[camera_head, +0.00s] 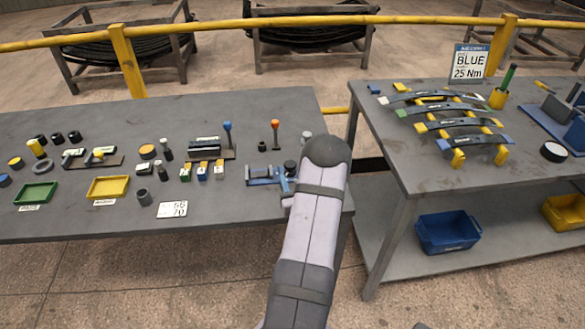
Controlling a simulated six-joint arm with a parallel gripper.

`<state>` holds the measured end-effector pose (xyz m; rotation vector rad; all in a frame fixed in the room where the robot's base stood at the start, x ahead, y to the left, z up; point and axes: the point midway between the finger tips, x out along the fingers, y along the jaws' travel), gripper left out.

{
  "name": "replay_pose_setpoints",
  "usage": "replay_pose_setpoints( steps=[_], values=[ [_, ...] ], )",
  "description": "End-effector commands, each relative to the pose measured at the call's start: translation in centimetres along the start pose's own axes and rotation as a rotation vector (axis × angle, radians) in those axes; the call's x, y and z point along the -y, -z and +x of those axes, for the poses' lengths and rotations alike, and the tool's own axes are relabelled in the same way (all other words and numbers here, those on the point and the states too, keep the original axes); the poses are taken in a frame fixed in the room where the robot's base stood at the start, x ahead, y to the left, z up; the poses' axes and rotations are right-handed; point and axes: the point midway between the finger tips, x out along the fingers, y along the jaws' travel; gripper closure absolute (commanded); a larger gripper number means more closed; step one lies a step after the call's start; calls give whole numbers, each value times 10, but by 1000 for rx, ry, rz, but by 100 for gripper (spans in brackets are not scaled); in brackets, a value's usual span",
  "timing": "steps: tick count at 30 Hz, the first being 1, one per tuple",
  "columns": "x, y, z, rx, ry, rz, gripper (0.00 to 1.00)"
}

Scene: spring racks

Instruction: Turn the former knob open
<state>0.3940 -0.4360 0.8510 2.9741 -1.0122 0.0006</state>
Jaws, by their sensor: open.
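A blue fixture (262,181), which looks like the former, sits at the right end of the left table. Its right part is hidden behind my arm. A small grey round-topped piece (306,136) stands just behind it; I cannot tell if this is the knob. My arm rises from the bottom of the view and its rounded grey joint covers the area just right of the blue fixture. My gripper is hidden behind the arm, so its jaws and any contact with the fixture cannot be seen.
The right table holds a rack of curved leaf springs (450,125) and a sign reading BLUE 25 Nm (468,66).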

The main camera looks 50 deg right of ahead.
Motion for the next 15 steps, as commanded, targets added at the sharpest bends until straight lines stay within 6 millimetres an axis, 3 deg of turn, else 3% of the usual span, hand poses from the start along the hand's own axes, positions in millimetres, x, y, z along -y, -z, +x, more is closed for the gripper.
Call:
replay_pose_setpoints(
  steps=[13,14,15],
  values=[
    [0,0,11,1,-1,0,52],
    [0,0,11,1,-1,0,55],
    [0,0,11,1,-1,0,64]
  ],
)
